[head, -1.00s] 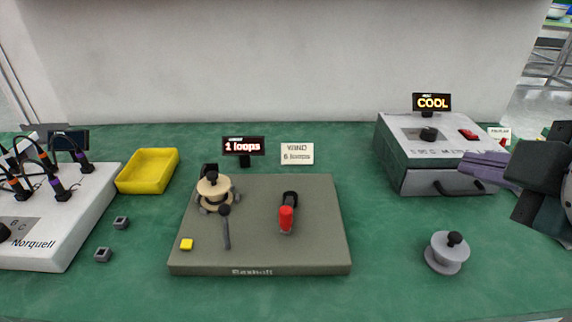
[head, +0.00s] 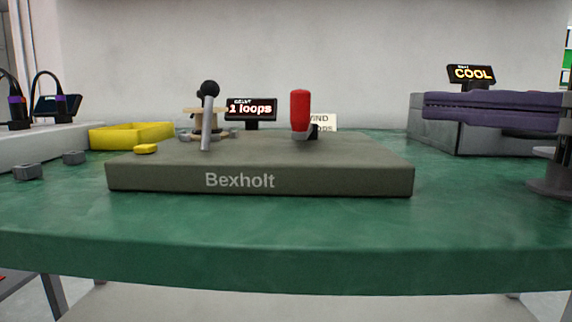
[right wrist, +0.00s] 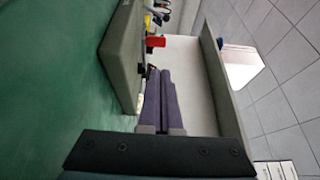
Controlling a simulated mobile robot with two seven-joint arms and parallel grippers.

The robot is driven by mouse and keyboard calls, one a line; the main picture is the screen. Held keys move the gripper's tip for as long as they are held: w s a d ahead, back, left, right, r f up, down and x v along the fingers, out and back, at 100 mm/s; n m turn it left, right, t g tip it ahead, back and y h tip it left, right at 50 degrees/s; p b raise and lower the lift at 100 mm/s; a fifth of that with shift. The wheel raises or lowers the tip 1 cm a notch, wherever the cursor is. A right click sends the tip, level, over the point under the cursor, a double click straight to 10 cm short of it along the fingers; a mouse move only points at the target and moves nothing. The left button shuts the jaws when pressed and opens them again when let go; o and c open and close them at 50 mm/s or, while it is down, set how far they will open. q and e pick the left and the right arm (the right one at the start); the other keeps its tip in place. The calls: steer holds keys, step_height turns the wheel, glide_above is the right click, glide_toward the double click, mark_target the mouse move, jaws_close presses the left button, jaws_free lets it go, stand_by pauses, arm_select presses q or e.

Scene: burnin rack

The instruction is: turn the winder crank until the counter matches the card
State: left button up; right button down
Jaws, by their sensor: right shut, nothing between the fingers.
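The winder's grey-olive Bexholt base (head: 330,178) sits on the green table. Its crank has an upright red handle (head: 300,108), also seen in the right wrist view (right wrist: 155,42). The counter (head: 251,108) reads "1 loops". The card (head: 323,121) is partly hidden behind the handle; "WIND" shows, and earlier it read "6 loops". A tan spool (head: 190,110) is partly behind a black-knobbed lever (head: 207,115). My right gripper (head: 428,106) has purple fingers, shut and empty, right of the handle and apart from it; its tips show in the right wrist view (right wrist: 158,71). My left gripper is out of view.
A grey box (head: 430,135) with a "COOL" display (head: 471,74) stands right, partly behind my fingers. A grey spool (head: 553,178) is at the right edge.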

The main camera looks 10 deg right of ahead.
mark_target(305, 117)
steer(key=shift+w+a+f, duration=0.1)
steer(key=shift+f, duration=0.1)
steer(key=p+x, duration=0.1)
steer(key=x, duration=0.8)
steer(key=shift+w+a+f, duration=0.1)
steer(key=shift+w+a, duration=0.05)
steer(key=shift+a, duration=0.15)
steer(key=shift+p, duration=0.35)
